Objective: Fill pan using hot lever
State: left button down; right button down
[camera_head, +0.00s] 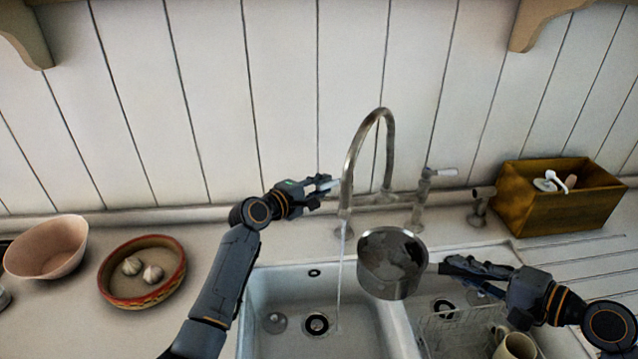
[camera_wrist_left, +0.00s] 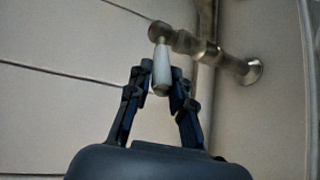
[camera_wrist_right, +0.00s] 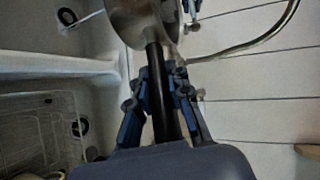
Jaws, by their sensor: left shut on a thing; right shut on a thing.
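The steel pan (camera_head: 390,275) hangs over the sink divider and right basin. My right gripper (camera_head: 450,267) is shut on its dark handle, which shows in the right wrist view (camera_wrist_right: 156,65). My left gripper (camera_head: 322,187) is shut on the white hot lever (camera_wrist_left: 162,78) at the left of the tap. The curved tap (camera_head: 357,142) is running. A thin water stream (camera_head: 340,285) falls into the left basin, just left of the pan and apart from it. The pan's inside looks shiny; I cannot tell whether it holds water.
The double sink (camera_head: 262,305) lies below, with a wire rack (camera_head: 435,330) and a mug (camera_head: 515,346) at the right basin. A wooden box (camera_head: 555,205) stands at the right. A pink bowl (camera_head: 45,250) and a red-rimmed dish (camera_head: 125,290) with garlic stand left.

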pick_arm(q)
jog(key=shift+s+d+f+y, duration=0.15)
jog(key=shift+s+f+y, duration=0.05)
jog(key=shift+f+y, duration=0.1)
jog(key=c, duration=1.2)
grip_release()
jog(key=shift+r, duration=0.15)
jog(key=v, duration=1.2)
